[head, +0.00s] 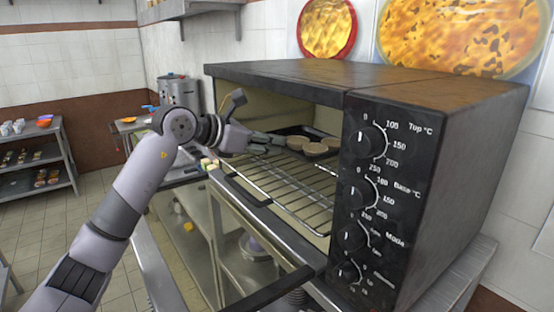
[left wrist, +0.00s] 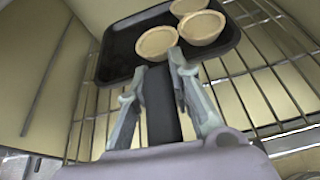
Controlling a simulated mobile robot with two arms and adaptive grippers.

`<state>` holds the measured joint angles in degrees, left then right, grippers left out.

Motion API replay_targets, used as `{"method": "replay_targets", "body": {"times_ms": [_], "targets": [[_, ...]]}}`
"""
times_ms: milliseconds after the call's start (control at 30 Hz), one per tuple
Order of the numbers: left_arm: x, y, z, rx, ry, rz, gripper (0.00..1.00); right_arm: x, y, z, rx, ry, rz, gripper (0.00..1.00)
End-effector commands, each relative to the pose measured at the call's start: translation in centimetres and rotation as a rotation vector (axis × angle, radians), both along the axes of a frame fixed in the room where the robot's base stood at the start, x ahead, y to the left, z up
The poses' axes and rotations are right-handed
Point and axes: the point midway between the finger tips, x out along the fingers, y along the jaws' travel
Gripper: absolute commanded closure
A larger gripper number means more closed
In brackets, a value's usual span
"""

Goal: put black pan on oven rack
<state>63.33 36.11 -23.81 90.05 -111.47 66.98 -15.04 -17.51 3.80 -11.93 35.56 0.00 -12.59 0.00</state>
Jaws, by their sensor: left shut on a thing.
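The black pan (head: 293,131) is inside the open oven, over the far part of the wire oven rack (head: 296,192). It also shows in the left wrist view (left wrist: 118,52), with pale round tarts (left wrist: 157,42) in it. My left gripper (head: 276,140) reaches in through the oven's front opening. In the left wrist view my left gripper (left wrist: 163,78) is shut on the pan's dark handle (left wrist: 163,112). The pan looks level and close to the rack bars; I cannot tell if it touches them. My right gripper is not in view.
The oven's glass door (head: 235,235) hangs open below the rack. The control panel (head: 372,190) with several knobs borders the opening on the right. A steel pot (head: 179,92) stands on a counter behind my arm. Shelves (head: 35,160) with dishes stand at far left.

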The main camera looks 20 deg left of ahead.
Motion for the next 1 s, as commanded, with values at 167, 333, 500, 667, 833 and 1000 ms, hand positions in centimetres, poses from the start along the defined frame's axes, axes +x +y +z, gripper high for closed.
{"method": "replay_targets", "body": {"times_ms": [167, 333, 500, 667, 833, 1000], "targets": [[0.0, -0.1, -1.2, -0.004, -0.003, -0.001, 1.0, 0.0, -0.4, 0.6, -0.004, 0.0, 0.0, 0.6], [0.0, -0.1, -3.6, -0.004, -0.002, -0.001, 1.0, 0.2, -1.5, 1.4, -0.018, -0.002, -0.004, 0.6], [-0.1, -0.1, -4.8, -0.004, -0.006, 0.0, 1.0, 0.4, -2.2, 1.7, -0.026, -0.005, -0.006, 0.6], [0.0, -0.1, -4.9, -0.003, -0.007, -0.001, 1.0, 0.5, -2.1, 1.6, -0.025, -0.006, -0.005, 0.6], [0.0, -0.1, -5.1, -0.001, -0.002, -0.001, 0.71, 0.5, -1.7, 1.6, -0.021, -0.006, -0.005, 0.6], [0.0, -0.1, -5.0, -0.001, -0.002, -0.001, 0.6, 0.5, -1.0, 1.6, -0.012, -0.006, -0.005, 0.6]]}}
